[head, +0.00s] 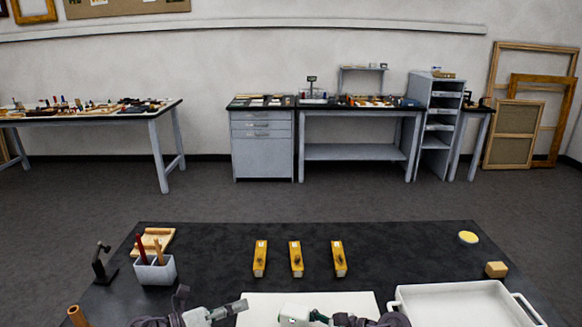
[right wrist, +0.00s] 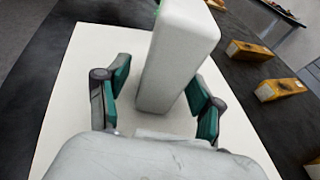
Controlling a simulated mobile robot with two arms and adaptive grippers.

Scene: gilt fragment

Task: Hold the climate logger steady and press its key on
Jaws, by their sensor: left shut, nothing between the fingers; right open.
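The climate logger is a pale, upright-looking box (right wrist: 178,60) on the white board (right wrist: 75,110) in the right wrist view. In the head view its pale top (head: 293,312) shows at the bottom edge, with a small green patch. My right gripper (right wrist: 158,85) is open, its green-padded fingers on either side of the logger, with gaps visible. In the head view it is mostly cut off at the bottom. My left gripper (head: 238,306) is shut and empty, to the left of the logger and apart from it. The logger's key cannot be made out.
A white tray (head: 398,304) lies at right, near a wooden block (head: 497,269) and yellow disc (head: 468,237). A grey pot (head: 155,271) with tools and a black stand (head: 103,264) are at left.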

